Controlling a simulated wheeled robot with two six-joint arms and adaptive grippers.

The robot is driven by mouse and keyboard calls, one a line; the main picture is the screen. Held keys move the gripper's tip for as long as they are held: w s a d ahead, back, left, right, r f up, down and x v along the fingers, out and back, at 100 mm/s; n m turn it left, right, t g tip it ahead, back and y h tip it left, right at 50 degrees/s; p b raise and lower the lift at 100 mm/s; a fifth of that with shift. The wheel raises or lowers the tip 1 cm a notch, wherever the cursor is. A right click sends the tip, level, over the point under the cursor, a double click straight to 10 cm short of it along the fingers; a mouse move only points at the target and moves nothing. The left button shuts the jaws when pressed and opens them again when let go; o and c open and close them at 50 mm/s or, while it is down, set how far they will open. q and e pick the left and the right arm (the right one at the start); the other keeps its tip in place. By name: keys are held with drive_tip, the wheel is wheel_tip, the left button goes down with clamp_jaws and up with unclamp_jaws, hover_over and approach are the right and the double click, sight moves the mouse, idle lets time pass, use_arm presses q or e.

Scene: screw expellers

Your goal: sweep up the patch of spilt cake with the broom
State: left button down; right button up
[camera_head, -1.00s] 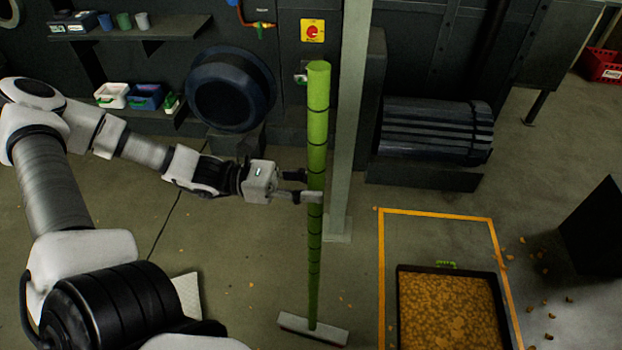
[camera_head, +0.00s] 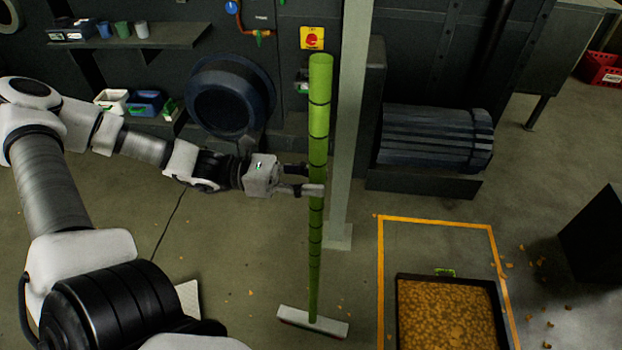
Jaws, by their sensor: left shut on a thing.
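The broom has a green handle (camera_head: 319,110) with dark rings and a pale, wide head (camera_head: 312,322) low in the picture. It stands nearly upright. My left gripper (camera_head: 308,181) is shut on the handle at about mid-height. Loose orange-brown crumbs of spilt cake (camera_head: 540,262) lie scattered on the floor at the right, between the yellow-marked area and a dark panel. A few more bits lie near the broom head. My right gripper is out of view.
A dark tray (camera_head: 400,318) full of orange-brown pieces sits inside a yellow floor outline (camera_head: 435,220). A grey post (camera_head: 350,130) stands just right of the broom handle. A dark panel (camera_head: 598,235) stands at the right. Open floor lies left of the broom.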

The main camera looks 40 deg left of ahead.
sight(312, 165)
use_arm(q)
drive_tip(key=shift+r+p, duration=1.45)
drive_tip(key=shift+r, duration=0.6)
